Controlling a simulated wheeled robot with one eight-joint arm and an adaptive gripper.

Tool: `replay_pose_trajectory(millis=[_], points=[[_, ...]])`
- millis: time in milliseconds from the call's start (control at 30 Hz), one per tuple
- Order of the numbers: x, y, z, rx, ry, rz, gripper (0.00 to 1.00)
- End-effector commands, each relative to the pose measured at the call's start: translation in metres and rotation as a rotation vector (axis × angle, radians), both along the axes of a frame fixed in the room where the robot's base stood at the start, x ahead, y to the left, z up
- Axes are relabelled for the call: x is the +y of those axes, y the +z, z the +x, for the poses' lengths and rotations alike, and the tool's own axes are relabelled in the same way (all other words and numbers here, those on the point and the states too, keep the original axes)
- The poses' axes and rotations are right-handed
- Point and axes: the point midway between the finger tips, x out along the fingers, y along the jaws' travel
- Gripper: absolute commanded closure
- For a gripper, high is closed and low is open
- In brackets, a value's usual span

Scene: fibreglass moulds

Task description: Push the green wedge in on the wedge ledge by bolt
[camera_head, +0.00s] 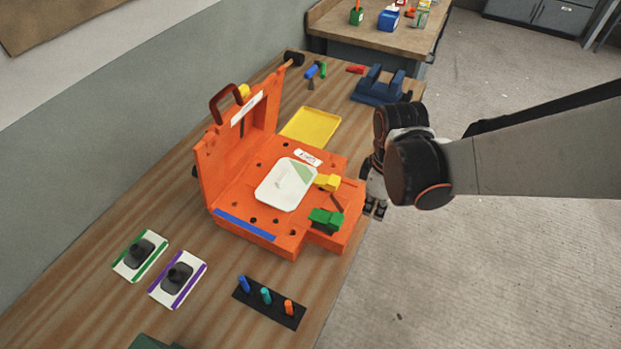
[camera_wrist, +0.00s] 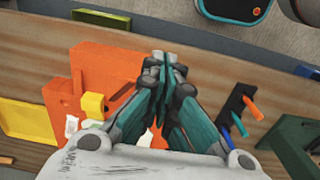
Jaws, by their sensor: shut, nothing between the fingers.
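The green wedge (camera_head: 326,218) lies on the ledge at the near right side of the orange mould (camera_head: 250,230). I cannot tell how far in it sits. The bolt cannot be made out clearly. My gripper (camera_head: 376,208) is shut and empty, pointing down just right of the mould, beyond the table edge and apart from the wedge. In the wrist view the shut fingers (camera_wrist: 161,68) cover part of the orange mould, and the green wedge is hidden there.
A yellow block (camera_head: 328,182) sits farther back on the mould, beside a white plate (camera_head: 286,185). The mould's lid (camera_head: 240,140) stands open at left. A black peg holder (camera_head: 270,303) lies in front. The floor to the right is clear.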

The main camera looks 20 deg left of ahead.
Motion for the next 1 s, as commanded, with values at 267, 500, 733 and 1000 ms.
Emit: replay_pose_trajectory(millis=[267,500,733,1000], points=[[0.003,-0.043,-0.005,-0.001,0.011,0.000,1.00],[0.004,-0.084,-0.004,-0.001,0.009,0.001,1.00],[0.023,-0.095,-0.002,-0.001,0.013,0.001,1.00],[0.042,-0.095,0.000,-0.001,0.007,0.001,1.00]])
